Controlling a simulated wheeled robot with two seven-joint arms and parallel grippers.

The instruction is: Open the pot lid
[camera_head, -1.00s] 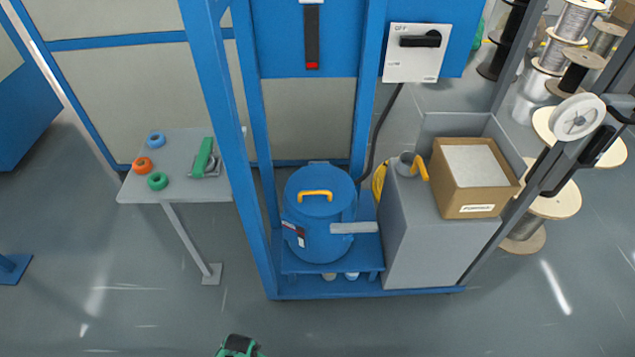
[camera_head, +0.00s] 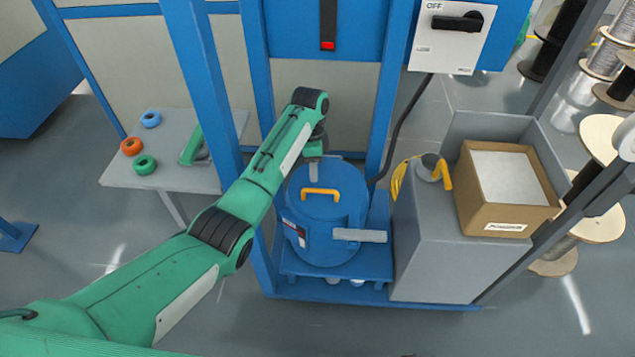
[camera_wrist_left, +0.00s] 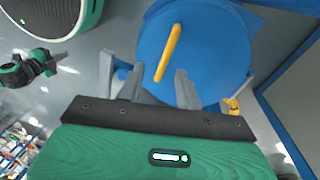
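The blue pot (camera_head: 322,240) stands on a low blue shelf, with its lid (camera_head: 335,205) on it. A yellow handle (camera_head: 320,193) arches over the lid; it also shows in the left wrist view (camera_wrist_left: 169,50). My left gripper (camera_head: 314,178) is above the back of the lid, pointing down. In the left wrist view its fingers (camera_wrist_left: 160,74) are apart, with the handle's near end in line with the gap between them. I cannot tell whether they touch it. A green and black arm part (camera_wrist_left: 30,68), apparently of my right arm, shows there; its finger state is unclear.
Blue frame posts (camera_head: 205,100) flank the pot. A grey lever (camera_head: 360,235) sticks out at its front right. A grey cabinet (camera_head: 430,250) with a cardboard box (camera_head: 508,190) stands to the right. A small table (camera_head: 180,175) with coloured rings is at left.

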